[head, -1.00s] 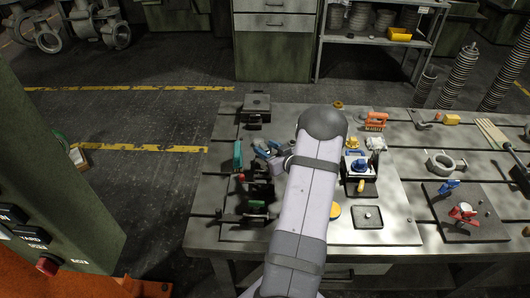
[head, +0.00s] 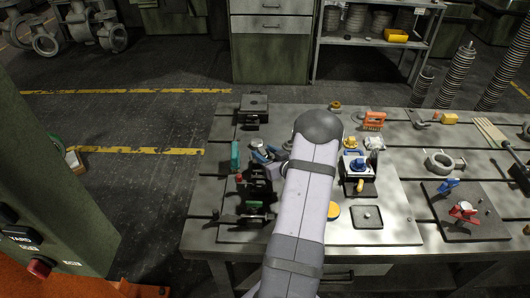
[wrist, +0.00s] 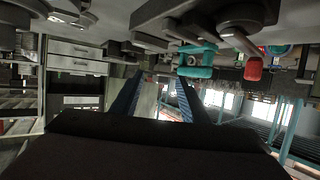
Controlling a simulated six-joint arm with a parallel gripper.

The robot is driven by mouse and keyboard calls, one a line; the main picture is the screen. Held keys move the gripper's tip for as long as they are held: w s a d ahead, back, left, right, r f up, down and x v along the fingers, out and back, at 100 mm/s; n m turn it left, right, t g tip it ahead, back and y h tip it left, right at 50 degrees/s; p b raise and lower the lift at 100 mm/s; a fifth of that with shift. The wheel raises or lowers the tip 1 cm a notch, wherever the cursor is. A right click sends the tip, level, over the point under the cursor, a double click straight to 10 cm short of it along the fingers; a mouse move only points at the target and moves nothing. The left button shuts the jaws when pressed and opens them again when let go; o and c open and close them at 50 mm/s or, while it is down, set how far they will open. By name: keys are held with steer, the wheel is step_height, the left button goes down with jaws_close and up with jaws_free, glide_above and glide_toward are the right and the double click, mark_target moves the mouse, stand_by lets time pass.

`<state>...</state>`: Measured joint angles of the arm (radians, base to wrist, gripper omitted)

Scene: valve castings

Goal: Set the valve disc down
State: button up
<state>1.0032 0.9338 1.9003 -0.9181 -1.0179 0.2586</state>
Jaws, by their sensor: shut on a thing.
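My gripper (head: 259,153) reaches out from behind my arm over the left part of the table. Its blue fingers also show in the wrist view (wrist: 156,82), on either side of a pale, flat patch that may be the valve disc. The disc's outline cannot be made out, and in the head view it is hidden or too small to tell. The fingers are shut on it. A teal part (head: 236,155) stands just left of the fingers; it also shows in the wrist view (wrist: 196,60), beyond the fingertips.
Dark fixtures with red and green parts (head: 257,190) stand in front of the gripper. A dark block (head: 253,109) sits at the back left. A blue-topped valve (head: 358,166) and a square tray (head: 367,217) lie right of my arm. Bare table (head: 205,190) shows at left.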

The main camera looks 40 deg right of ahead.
steer(key=shift+f+b, duration=1.45)
steer(key=shift+f, duration=0.65)
steer(key=shift+f, duration=0.25)
steer(key=o, duration=1.3)
steer(key=shift+s, duration=0.2)
steer(key=shift+s+r, duration=0.1)
steer(key=shift+s, duration=0.15)
steer(key=shift+a+b+v, duration=0.1)
steer(key=shift+b+v, duration=0.25)
steer(key=shift+v, duration=1.3)
steer(key=shift+a+b+v, duration=0.15)
steer(key=shift+b+v, duration=0.15)
steer(key=shift+v, duration=1.3)
